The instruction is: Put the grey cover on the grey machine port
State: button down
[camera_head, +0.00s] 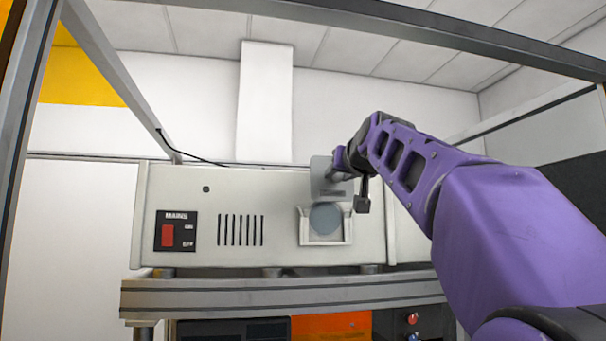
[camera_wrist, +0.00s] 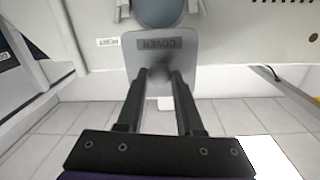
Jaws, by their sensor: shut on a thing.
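The grey cover (camera_head: 322,181) is a flat square plate with a round knob, held in front of the machine. In the wrist view the cover (camera_wrist: 142,52) carries the label COVER, and my gripper (camera_wrist: 160,80) is shut on its knob. In the head view my gripper (camera_head: 345,172) is at the cover's right side. The port (camera_head: 326,220) is a round grey disc inside a pale frame open at the top. The cover is just above it and overlaps its upper edge in the picture. In the wrist view part of the port (camera_wrist: 160,10) shows beyond the cover.
The machine's pale front panel (camera_head: 280,203) has a MAINS switch (camera_head: 176,231) and vent slots (camera_head: 240,230). It stands on a grey shelf (camera_head: 220,298). Metal frame bars run overhead and at the left. Open space lies in front of the panel.

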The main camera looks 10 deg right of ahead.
aim_at(332, 200)
jog(key=shift+w, duration=1.1)
jog(key=shift+w, duration=0.15)
jog(key=shift+w+f, duration=0.15)
jog(key=shift+w, duration=1.2)
jog(key=shift+w, duration=0.15)
jog(key=shift+w+f+b, duration=0.1)
jog(key=shift+f+b, duration=1.8)
jog(key=shift+f, duration=0.45)
dwell(1.8)
jog(key=shift+f+b, duration=0.4)
jog(key=shift+f, duration=0.15)
jog(key=shift+d+f, duration=0.1)
jog(key=shift+d, duration=0.15)
